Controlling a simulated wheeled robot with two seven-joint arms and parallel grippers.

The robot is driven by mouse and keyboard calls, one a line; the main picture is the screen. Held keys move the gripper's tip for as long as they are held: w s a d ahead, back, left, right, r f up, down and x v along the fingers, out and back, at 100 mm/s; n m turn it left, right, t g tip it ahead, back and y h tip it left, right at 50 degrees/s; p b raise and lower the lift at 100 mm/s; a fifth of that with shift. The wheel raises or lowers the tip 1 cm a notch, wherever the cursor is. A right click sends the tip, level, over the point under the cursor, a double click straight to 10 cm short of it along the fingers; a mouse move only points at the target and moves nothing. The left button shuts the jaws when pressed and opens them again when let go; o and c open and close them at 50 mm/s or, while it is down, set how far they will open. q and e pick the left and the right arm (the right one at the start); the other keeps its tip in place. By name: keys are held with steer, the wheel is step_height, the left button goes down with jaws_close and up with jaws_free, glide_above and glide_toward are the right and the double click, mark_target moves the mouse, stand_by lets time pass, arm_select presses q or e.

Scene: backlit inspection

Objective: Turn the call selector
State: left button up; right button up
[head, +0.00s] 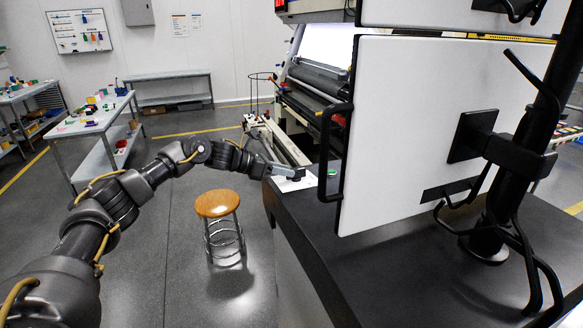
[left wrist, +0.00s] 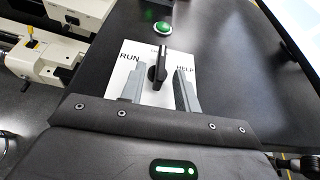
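The call selector (left wrist: 157,68) is a black lever knob on a white plate (left wrist: 122,74) marked RUN on the left and HELP on the right. In the left wrist view its lever stands nearly upright in the picture, between the two words. My left gripper (left wrist: 160,82) is open, its two grey fingers on either side of the knob with a visible gap each side. In the head view my left gripper (head: 292,174) is over the plate at the far left corner of the dark console top and hides the knob. My right gripper is not in view.
A green button (left wrist: 163,28) sits just beyond the plate; it also shows in the head view (head: 332,172). A large white-backed monitor (head: 415,130) with a black handle stands close to the right. A wooden-topped stool (head: 217,204) stands on the floor below my arm.

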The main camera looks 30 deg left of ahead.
arm_select(q)
steer(key=shift+p+x, duration=0.35)
steer(key=shift+x, duration=1.05)
jaws_close()
